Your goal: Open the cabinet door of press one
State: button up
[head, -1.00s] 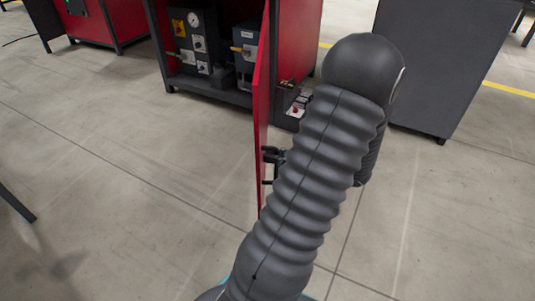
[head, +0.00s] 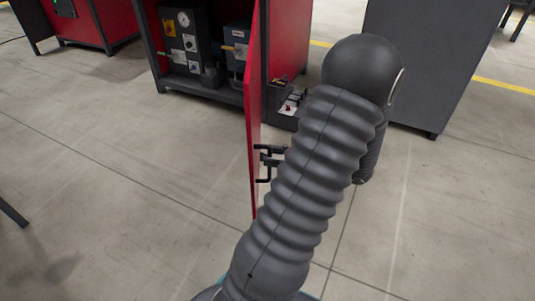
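The red cabinet door (head: 252,120) of the press stands swung outward and shows nearly edge-on in the head view. The open cabinet (head: 205,88) behind it shows its inside. A black handle (head: 263,180) sticks out from the right face of the door, low down. My gripper (head: 272,160) is small and dark at the handle, mostly hidden behind my arm. I cannot tell whether its fingers touch the handle or are closed around it.
Inside the cabinet are dark units with a gauge (head: 184,19) and valves. A dark grey cabinet (head: 425,65) stands at right. The floor left of the door is clear.

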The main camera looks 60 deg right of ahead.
jog(key=v, duration=0.9)
jog(key=shift+s, duration=0.4)
